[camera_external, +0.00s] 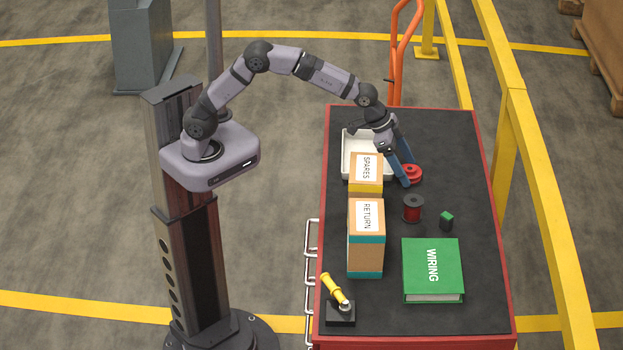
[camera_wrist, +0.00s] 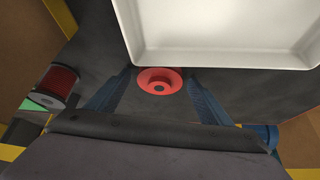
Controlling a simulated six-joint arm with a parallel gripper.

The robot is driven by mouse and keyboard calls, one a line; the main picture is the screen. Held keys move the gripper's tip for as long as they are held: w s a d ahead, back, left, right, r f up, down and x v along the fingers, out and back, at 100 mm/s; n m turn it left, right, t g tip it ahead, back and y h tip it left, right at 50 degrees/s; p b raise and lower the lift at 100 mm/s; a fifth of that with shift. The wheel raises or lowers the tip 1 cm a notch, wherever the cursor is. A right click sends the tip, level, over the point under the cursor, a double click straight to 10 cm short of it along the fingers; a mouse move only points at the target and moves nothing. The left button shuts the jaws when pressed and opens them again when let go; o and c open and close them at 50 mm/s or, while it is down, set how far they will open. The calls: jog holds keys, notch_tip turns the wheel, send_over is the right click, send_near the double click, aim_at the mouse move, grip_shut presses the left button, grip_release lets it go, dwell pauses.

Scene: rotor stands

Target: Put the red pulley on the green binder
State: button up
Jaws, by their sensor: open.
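The red pulley (camera_external: 413,174) lies on the black cart top, right of the white tray. My gripper (camera_external: 407,173) is low at the pulley, with its blue fingers spread open. In the wrist view the pulley (camera_wrist: 159,81) sits between the two blue fingertips, with gaps on both sides, and nothing is held. The green binder (camera_external: 432,268), labelled WIRING, lies flat near the front right of the cart. Its top is bare.
A white tray (camera_external: 356,167) stands beside the pulley. The SPARES box (camera_external: 366,180) and RETURN box (camera_external: 366,235) stand left. A red spool (camera_external: 412,208) and small green-topped block (camera_external: 446,221) lie between pulley and binder. A yellow-handled device (camera_external: 338,300) is at front left.

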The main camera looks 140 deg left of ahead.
jog(key=shift+s+d+r, duration=0.1)
jog(key=shift+s+r, duration=0.1)
jog(key=shift+r, duration=0.45)
jog(key=shift+o, duration=0.4)
jog(key=b+v, duration=0.3)
jog(key=v, duration=0.8)
jog(key=x, duration=0.5)
jog(key=shift+s+f+p, duration=0.1)
jog(key=shift+f+p, duration=0.05)
jog(key=shift+p, duration=0.15)
jog(key=shift+f, duration=0.35)
jog(key=shift+w+p+x, duration=0.2)
jog(key=shift+p+x, duration=1.6)
jog(key=shift+x, duration=1.45)
jog(key=shift+r, duration=0.1)
jog(key=c, duration=1.5)
